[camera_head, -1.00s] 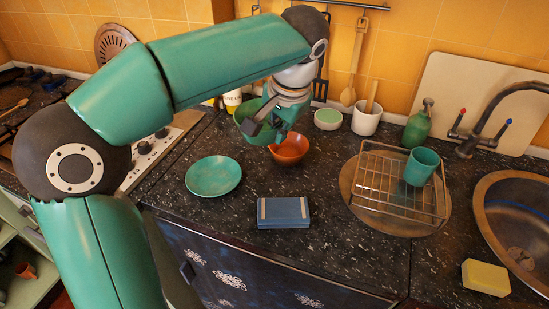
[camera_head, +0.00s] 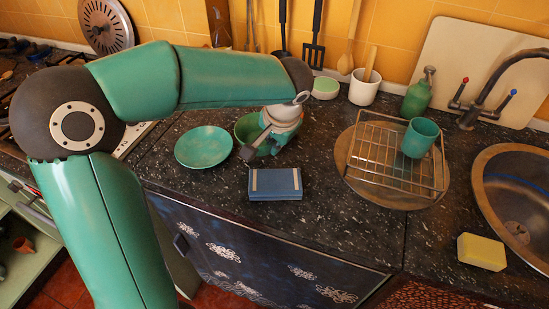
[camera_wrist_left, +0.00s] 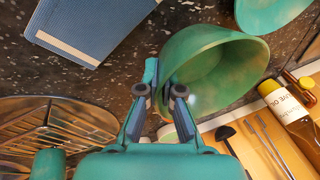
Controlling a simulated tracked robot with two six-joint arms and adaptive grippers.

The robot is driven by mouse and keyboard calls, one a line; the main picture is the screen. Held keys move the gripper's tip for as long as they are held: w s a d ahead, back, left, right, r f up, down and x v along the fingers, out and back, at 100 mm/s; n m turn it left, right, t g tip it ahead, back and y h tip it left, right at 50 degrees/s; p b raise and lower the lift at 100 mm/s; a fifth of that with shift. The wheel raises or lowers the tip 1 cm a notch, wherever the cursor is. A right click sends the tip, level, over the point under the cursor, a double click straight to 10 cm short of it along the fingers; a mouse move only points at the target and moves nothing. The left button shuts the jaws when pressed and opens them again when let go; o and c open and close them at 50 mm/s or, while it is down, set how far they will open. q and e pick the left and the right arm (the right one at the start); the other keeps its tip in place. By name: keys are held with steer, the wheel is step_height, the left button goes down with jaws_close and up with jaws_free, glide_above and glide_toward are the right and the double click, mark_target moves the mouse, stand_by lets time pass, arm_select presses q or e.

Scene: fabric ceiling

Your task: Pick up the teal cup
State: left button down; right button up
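The teal cup (camera_head: 420,138) stands upright on the wire rack (camera_head: 378,165) at the right in the head view. Part of it shows at the bottom left of the left wrist view (camera_wrist_left: 48,164). My left gripper (camera_head: 253,146) is well left of the cup, behind the blue box. In the left wrist view its two fingers (camera_wrist_left: 160,92) are at the edge of a green bowl (camera_wrist_left: 220,65), with the bowl's wall between them. The bowl (camera_head: 246,124) is partly hidden by the gripper in the head view. My right gripper is not in view.
A teal plate (camera_head: 203,147) lies left of the gripper and a blue box (camera_head: 275,184) in front of it. A green dispenser (camera_head: 418,98), a white pot (camera_head: 363,88) and the tap stand behind the rack. The sink and yellow sponge (camera_head: 481,252) are at right.

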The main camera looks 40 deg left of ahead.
mark_target(273, 163)
arm_select(q)
steer(key=shift+f, duration=2.25)
steer(key=shift+f+b, duration=0.1)
steer(key=shift+b, duration=0.2)
steer(key=c, duration=1.3)
jaws_free()
